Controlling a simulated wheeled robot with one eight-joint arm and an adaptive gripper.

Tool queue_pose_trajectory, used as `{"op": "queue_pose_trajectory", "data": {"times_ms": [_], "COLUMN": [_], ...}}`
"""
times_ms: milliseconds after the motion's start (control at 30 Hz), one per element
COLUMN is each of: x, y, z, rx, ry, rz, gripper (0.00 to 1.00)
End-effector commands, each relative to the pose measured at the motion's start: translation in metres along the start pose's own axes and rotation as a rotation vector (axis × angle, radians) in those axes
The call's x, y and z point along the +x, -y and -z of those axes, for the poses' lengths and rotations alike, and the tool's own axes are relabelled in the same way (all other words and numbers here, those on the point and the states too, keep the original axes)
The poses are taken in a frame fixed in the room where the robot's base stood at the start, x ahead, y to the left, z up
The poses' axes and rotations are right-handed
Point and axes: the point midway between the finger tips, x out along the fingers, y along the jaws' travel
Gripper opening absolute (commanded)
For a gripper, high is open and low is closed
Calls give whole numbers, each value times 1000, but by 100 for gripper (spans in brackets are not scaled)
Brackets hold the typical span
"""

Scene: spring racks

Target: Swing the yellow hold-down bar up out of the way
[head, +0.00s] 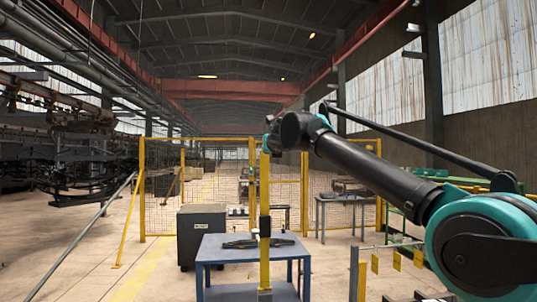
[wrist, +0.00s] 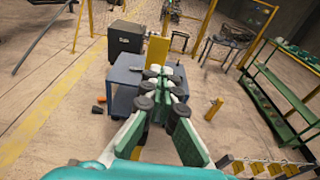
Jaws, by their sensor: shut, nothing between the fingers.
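A tall yellow bar (head: 265,195) stands upright in line with the blue table (head: 225,256), with a dark band partway up. I take it for the hold-down bar, but cannot tell its hinge. Its yellow upper part shows in the wrist view (wrist: 157,50); its lower part is hidden behind my fingers. My gripper (wrist: 160,78) is shut and empty, pointing toward the table. In the head view my arm's end is raised near the bar's top and hides the fingers. I cannot tell whether they touch the bar. A dark flat part (head: 238,244) lies on the table.
A dark grey cabinet (head: 201,238) stands left of the table. A yellow mesh fence (head: 220,180) runs behind. The floor at left is mostly clear.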

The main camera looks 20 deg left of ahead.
Motion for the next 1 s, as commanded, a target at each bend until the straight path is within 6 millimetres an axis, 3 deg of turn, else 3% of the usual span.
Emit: {"op": "queue_pose_trajectory", "data": {"times_ms": [200, 333, 500, 667, 833, 1000], "x": [-9, 5, 32, 46, 43, 27], "y": [1, 10, 30, 41, 36, 17], "z": [3, 14, 36, 49, 61, 74], "rx": [-35, -261, -844, -1430, -2015, -2489], "ry": [4, 29, 81, 112, 112, 71], "rz": [7, 60, 219, 426, 711, 1042], "gripper": [0, 0, 0, 0, 0, 0]}}
